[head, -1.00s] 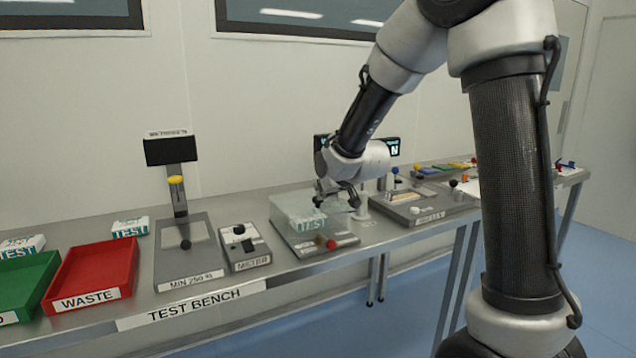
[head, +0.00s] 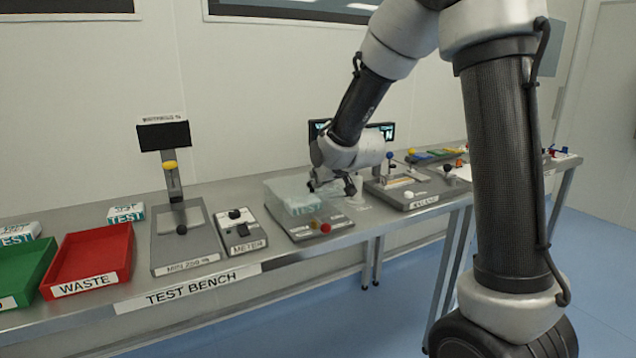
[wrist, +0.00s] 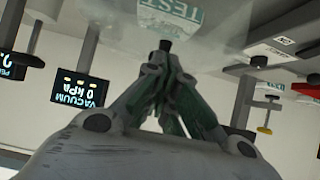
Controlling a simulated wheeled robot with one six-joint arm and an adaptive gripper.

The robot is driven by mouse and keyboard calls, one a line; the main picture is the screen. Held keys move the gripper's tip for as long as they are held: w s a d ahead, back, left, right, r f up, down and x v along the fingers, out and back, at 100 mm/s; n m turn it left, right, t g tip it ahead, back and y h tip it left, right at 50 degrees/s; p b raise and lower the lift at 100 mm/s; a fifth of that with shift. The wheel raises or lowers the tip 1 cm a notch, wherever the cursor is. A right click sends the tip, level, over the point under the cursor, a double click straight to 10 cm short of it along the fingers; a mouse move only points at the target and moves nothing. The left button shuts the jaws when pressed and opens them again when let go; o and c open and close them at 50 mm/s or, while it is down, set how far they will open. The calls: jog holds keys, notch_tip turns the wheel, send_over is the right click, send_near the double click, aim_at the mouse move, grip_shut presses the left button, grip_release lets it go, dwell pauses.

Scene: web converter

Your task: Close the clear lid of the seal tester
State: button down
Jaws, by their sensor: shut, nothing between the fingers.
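A grey meter (head: 241,231) and a black-screened stand (head: 163,136) are left of the tester. A red WASTE tray (head: 92,262) and green tray (head: 22,275) lie farther left. Another grey fixture (head: 415,192) is close on the right. A vacuum display (wrist: 78,90) shows 0 kPa.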

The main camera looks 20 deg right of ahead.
jog(key=s+d+f+g+h, duration=0.1)
jog(key=s+d+f+g, duration=0.15)
jog(key=s, duration=0.75)
jog(key=s+d+f+g, duration=0.2)
jog(key=s+f+g, duration=0.2)
jog(key=s, duration=0.6)
jog(key=s+d+r+m, duration=0.1)
jog(key=s+d+r, duration=0.2)
jog(key=s+r, duration=0.3)
jog(key=s+d+r+m+h, duration=0.1)
jog(key=s+d+r, duration=0.3)
jog(key=s, duration=0.9)
notch_tip(320, 180, up, 3)
jog(key=shift+d+f, duration=0.1)
jog(key=shift+d, duration=0.05)
